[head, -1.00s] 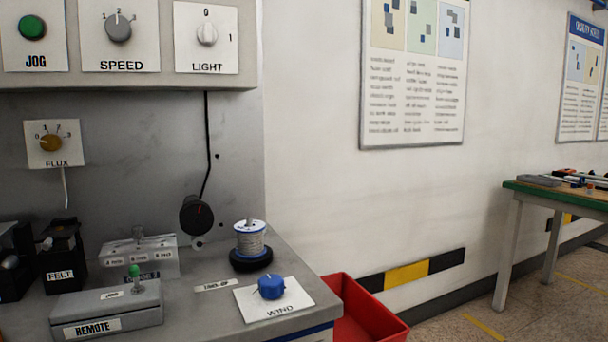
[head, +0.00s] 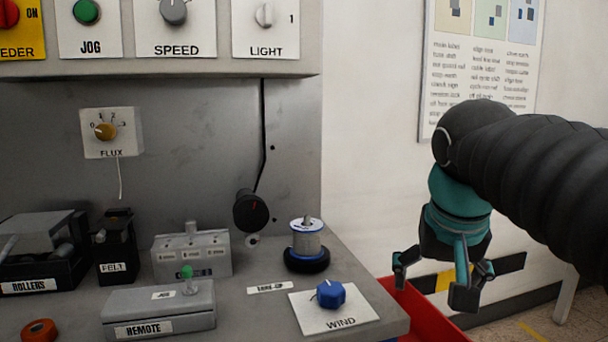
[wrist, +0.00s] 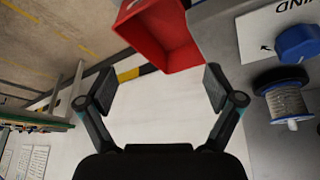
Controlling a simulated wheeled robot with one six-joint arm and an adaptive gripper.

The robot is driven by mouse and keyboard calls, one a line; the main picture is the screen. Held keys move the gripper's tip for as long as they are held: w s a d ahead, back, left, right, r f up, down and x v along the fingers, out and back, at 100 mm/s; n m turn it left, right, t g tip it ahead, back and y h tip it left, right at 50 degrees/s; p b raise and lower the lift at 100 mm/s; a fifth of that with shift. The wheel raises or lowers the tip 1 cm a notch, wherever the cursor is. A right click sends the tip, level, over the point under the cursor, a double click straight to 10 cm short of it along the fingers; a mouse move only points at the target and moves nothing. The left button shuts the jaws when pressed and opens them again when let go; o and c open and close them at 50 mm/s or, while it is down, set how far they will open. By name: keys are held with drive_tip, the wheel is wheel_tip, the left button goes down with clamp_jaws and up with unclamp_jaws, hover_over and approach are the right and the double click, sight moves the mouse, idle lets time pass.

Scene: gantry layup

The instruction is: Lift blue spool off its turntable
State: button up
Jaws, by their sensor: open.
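The blue spool (head: 307,243), a grey-wound reel with blue-edged flanges, stands upright on its black turntable (head: 306,264) near the right end of the bench. A pin rises through its top. In the wrist view the spool (wrist: 287,104) shows at the right, beside the turntable (wrist: 280,78). My gripper (head: 440,287) is open and empty, to the right of the spool and past the bench's right edge. In the wrist view my gripper (wrist: 158,90) has its fingers spread wide with nothing between them.
The WIND panel with its blue knob (head: 331,294) lies in front of the turntable. A black disc (head: 251,210) on a cord hangs behind and left of the spool. A REMOTE box (head: 160,309) is farther left. A red bin (wrist: 163,33) stands beside the bench.

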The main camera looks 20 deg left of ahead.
drive_tip(key=w+a+r, duration=0.5)
drive_tip(key=a+r, duration=0.4)
drive_tip(key=a, duration=0.3)
drive_tip(key=m, duration=0.1)
approach(306, 224)
drive_tip(key=x, duration=0.8)
drive_tip(key=s+b+x, duration=0.1)
drive_tip(key=x, duration=0.3)
drive_tip(key=shift+f, duration=0.5)
drive_tip(key=c, duration=1.4)
drive_tip(key=shift+a+r, duration=0.1)
drive_tip(key=shift+r+p, duration=0.5)
drive_tip(key=shift+r, duration=0.85)
drive_tip(key=shift+r, duration=3)
